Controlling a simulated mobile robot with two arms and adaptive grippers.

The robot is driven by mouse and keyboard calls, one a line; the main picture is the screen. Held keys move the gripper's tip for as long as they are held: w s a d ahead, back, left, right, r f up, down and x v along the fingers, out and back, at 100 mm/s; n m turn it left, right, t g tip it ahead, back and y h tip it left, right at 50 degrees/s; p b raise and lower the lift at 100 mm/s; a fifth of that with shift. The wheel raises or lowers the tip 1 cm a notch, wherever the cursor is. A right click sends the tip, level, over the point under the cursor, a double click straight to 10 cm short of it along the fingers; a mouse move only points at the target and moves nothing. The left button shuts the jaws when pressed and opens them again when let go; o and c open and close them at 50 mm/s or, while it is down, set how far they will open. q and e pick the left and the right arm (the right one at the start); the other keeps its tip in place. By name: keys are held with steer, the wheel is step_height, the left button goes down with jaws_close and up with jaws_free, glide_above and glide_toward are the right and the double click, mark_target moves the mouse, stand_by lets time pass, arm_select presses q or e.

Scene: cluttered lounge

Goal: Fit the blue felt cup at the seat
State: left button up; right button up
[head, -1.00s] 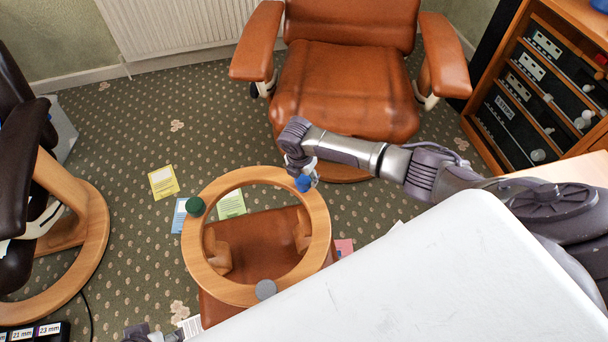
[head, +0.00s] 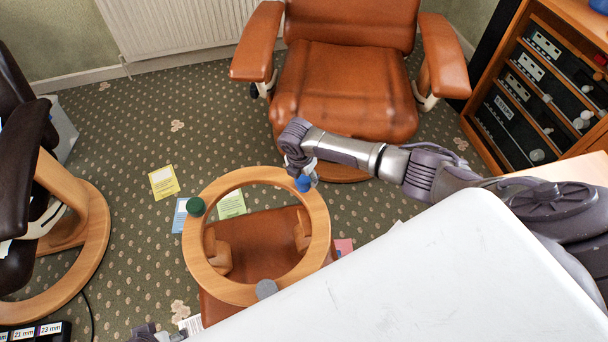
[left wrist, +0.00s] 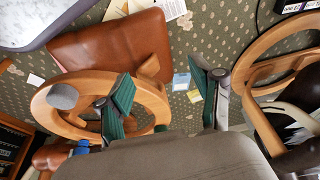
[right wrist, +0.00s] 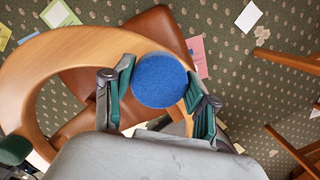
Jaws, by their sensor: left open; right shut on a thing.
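The blue felt cup (right wrist: 159,80) is between the fingers of my right gripper (right wrist: 158,100), which is shut on it. In the head view the blue cup (head: 304,184) is at the upper right of the wooden ring (head: 204,270), close to its rim; I cannot tell if they touch. A green felt cup (head: 196,207) sits on the ring's left side and a grey one (head: 266,289) on its near side. My left gripper (left wrist: 163,98) is open and empty near the ring (left wrist: 160,108). In the head view only a bit of it shows at the bottom edge.
The ring belongs to an upturned brown leather footstool (head: 265,240). A brown armchair (head: 345,90) stands behind it and a dark chair (head: 75,215) at left. Coloured cards, one yellow (head: 163,182), lie on the carpet. A shelf unit (head: 530,90) stands at right.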

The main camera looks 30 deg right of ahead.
arm_select(q)
steer(key=shift+w+r, duration=0.1)
stand_by(0.6)
steer(key=shift+x, duration=1.05)
arm_select(e)
steer(key=shift+f, duration=0.1)
arm_select(q)
steer(key=shift+s+d+r, duration=0.1)
steer(key=shift+s+r, duration=0.35)
steer(key=shift+r, duration=0.05)
arm_select(e)
steer(key=shift+f, duration=0.2)
arm_select(q)
steer(key=shift+r, duration=0.15)
arm_select(e)
steer(key=shift+f, duration=0.1)
arm_select(q)
steer(key=shift+r, duration=0.1)
